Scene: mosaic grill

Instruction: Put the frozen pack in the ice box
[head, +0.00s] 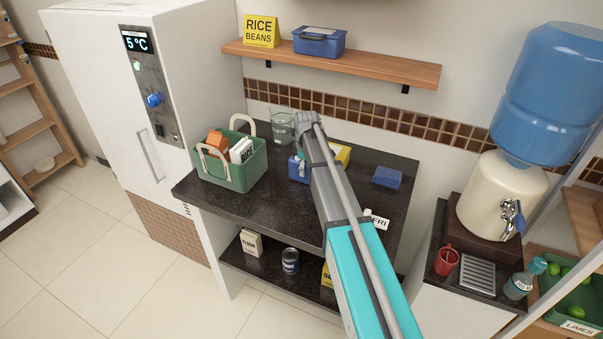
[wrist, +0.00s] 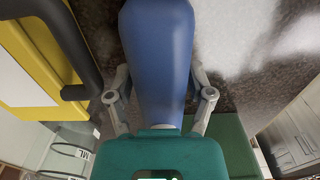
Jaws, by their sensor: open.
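A rounded blue object (wrist: 157,50) fills the middle of the wrist view, between the fingers of my gripper (wrist: 160,97). The fingers are open on either side of it; I cannot tell whether they touch it. In the head view a blue object (head: 296,169) stands beside my arm, partly hidden. A flat blue pack (head: 387,177) lies on the counter's right side. I cannot tell which is the frozen pack. A yellow box (head: 342,154) stands behind my arm; a yellow thing with a dark handle (wrist: 32,62) is left in the wrist view. No ice box is clearly identifiable.
A green basket (head: 248,173) with cartons stands on the dark counter (head: 281,205), near a glass jar (head: 282,127). The white fridge (head: 94,84) is at left. A lidded blue box (head: 320,42) sits on the wall shelf. A water dispenser (head: 497,190) is at right.

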